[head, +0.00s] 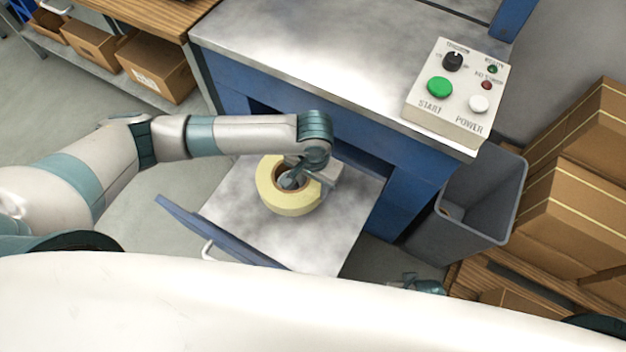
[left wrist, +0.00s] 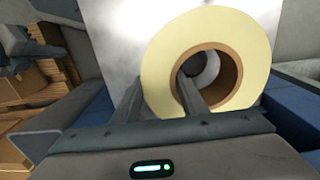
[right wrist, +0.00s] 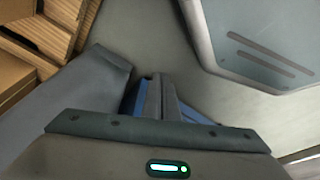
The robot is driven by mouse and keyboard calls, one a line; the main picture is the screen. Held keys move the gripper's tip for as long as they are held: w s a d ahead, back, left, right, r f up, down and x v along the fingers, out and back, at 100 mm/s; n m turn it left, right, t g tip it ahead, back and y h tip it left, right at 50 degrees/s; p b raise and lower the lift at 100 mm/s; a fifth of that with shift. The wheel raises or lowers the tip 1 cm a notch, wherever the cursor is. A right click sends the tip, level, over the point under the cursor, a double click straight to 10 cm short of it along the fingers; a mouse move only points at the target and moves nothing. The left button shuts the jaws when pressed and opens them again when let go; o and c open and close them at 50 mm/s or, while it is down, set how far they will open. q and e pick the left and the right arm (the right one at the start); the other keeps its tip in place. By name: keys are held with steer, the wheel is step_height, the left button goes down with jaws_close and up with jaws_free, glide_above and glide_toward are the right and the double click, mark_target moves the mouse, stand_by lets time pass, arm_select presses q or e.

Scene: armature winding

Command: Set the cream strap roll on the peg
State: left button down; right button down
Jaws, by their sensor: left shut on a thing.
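The cream strap roll (head: 289,202) is a thick ring with a brown core, above the grey metal panel of the open drawer. It also shows in the left wrist view (left wrist: 165,62). My left gripper (head: 297,177) is shut on the roll's wall, one finger in its hole and one outside, as the left wrist view (left wrist: 160,95) shows. Through the hole, a rounded grey-white shape (left wrist: 205,68) shows; I cannot tell surely whether it is the peg. Whether the roll touches the panel is unclear. My right gripper (right wrist: 160,95) is shut and empty, away from the roll.
The drawer's blue front (head: 215,232) has a white handle. A control box (head: 455,95) with buttons sits on the metal bench top (head: 300,45). A grey bin (head: 470,200) and cardboard boxes (head: 580,210) stand at the right. Shelf boxes (head: 155,68) are at upper left.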

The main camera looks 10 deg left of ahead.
arm_select(q)
steer(key=shift+f, duration=0.1)
arm_select(e)
steer(key=shift+w+r, duration=0.1)
steer(key=shift+r, duration=0.15)
steer(key=shift+f, duration=0.1)
arm_select(q)
steer(key=shift+f, duration=1.8)
arm_select(e)
steer(key=shift+s+r, duration=0.25)
steer(key=shift+r, duration=0.35)
arm_select(q)
steer(key=shift+f, duration=0.2)
arm_select(e)
steer(key=shift+f, duration=0.15)
